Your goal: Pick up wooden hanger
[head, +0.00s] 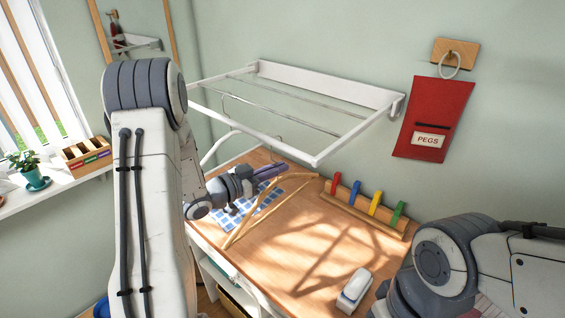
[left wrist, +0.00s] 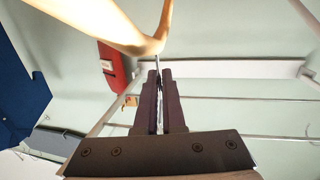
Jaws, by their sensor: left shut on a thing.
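The wooden hanger (head: 258,213) is held tilted above the tabletop beside the wall rack. Its pale wood also fills the top of the left wrist view (left wrist: 95,20), with a thin metal stem running down from it. My left gripper (head: 272,172) is shut on the hanger; in the left wrist view its dark fingers (left wrist: 158,88) close around the metal stem. Part of the hook is hard to make out against the rack. My right arm shows at the lower right of the head view, but its gripper is not visible.
A white wall rack (head: 330,85) with rails hangs above the wooden table (head: 310,255). On the table are a blue checked cloth (head: 232,219), a rack of coloured pegs (head: 368,205) and a white object (head: 354,287). A red pegs pouch (head: 432,115) hangs at right.

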